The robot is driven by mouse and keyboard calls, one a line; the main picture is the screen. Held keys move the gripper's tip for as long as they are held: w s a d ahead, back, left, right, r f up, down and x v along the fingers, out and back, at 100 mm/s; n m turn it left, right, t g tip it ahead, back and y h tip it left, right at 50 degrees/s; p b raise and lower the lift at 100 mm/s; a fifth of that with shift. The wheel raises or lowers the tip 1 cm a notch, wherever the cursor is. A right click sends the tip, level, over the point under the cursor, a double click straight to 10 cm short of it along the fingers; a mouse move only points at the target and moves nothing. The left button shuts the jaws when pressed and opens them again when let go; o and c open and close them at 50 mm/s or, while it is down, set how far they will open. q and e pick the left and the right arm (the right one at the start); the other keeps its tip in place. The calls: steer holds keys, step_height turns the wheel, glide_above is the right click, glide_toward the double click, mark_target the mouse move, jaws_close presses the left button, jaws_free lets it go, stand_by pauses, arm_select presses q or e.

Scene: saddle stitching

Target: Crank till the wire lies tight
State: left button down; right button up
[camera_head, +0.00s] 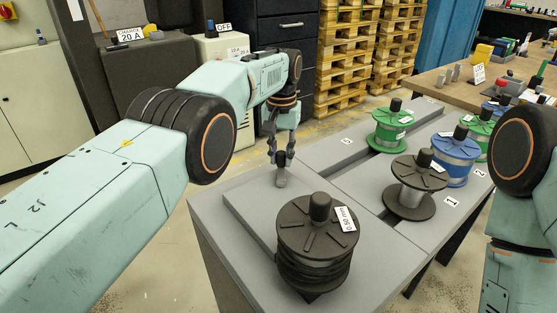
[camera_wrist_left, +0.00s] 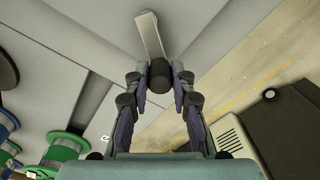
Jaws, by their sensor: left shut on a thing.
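My left gripper (camera_head: 280,158) is shut on the dark knob of the crank (camera_head: 281,178), at the left end of the grey bench. In the left wrist view the knob (camera_wrist_left: 160,76) sits between both fingertips, and the pale crank arm (camera_wrist_left: 150,34) runs away from it. A black spool (camera_head: 318,245) with dark windings and a 0.50 mm label stands at the near end of the bench. A spool of silvery wire (camera_head: 411,187) stands behind it to the right. I cannot make out how tight any wire lies. My right arm shows at the right edge; its gripper is out of view.
Green spools (camera_head: 391,126) and a blue spool (camera_head: 456,156) stand farther along the grey bench (camera_head: 345,155), by numbered labels. A wooden table (camera_head: 440,84) with small items is at the back right. Pallets (camera_head: 350,50) and a cabinet stand behind.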

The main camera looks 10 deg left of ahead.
arm_select(q)
steer(key=shift+s+d+f+m+b, duration=0.2)
steer(key=shift+f+m+b, duration=0.1)
steer(key=shift+f+b, duration=0.05)
stand_by(0.5)
steer(key=c, duration=1.5)
jaws_free()
steer(key=o, duration=0.4)
steer(key=shift+w+r, duration=0.1)
steer(key=shift+r, duration=0.15)
steer(key=shift+c, duration=0.2)
steer(key=shift+r, duration=0.1)
